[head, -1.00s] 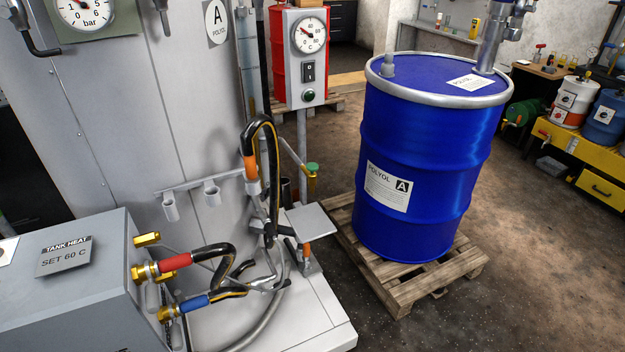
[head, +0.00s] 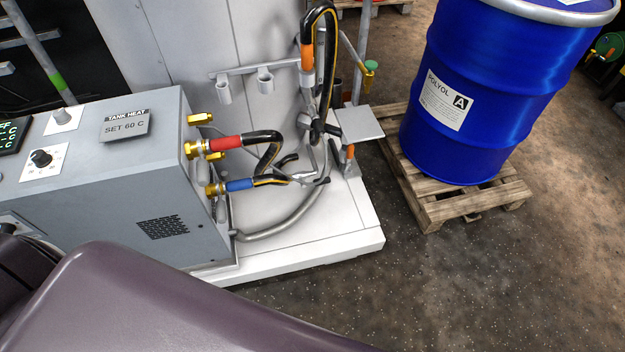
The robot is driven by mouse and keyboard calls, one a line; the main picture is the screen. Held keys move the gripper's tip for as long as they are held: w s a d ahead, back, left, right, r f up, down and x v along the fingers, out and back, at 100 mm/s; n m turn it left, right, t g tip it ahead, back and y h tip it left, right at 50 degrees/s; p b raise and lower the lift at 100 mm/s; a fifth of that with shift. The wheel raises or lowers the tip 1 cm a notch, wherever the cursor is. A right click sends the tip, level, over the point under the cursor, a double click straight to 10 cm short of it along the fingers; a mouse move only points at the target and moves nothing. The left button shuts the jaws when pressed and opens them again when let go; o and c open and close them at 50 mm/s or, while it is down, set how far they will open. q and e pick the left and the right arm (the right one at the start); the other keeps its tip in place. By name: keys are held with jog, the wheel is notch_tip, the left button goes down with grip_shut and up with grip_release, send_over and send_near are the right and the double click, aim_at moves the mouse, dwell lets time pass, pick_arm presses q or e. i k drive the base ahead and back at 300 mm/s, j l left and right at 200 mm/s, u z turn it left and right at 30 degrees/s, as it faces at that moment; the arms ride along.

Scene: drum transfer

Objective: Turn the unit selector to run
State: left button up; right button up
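The grey heater unit (head: 110,190) stands at the left, with a sign reading TANK HEAT, SET 60 C (head: 125,126) on its top. At its left part, a black knob (head: 41,158) sits on a white plate with small marks too small to read. A second, pale knob (head: 62,116) on a white plate is above it. I cannot tell which of these is the unit selector, or its setting. A dark display (head: 12,134) with green digits is cut by the left edge. Neither gripper is in view.
Red-banded (head: 226,143) and blue-banded (head: 240,184) hoses leave the heater's right side. A blue POLYOL A drum (head: 490,80) stands on a wooden pallet (head: 430,200) at right. A dark purple link of mine covers the bottom left. The floor at bottom right is clear.

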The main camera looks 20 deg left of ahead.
aim_at(61, 116)
jog(key=u, duration=2.15)
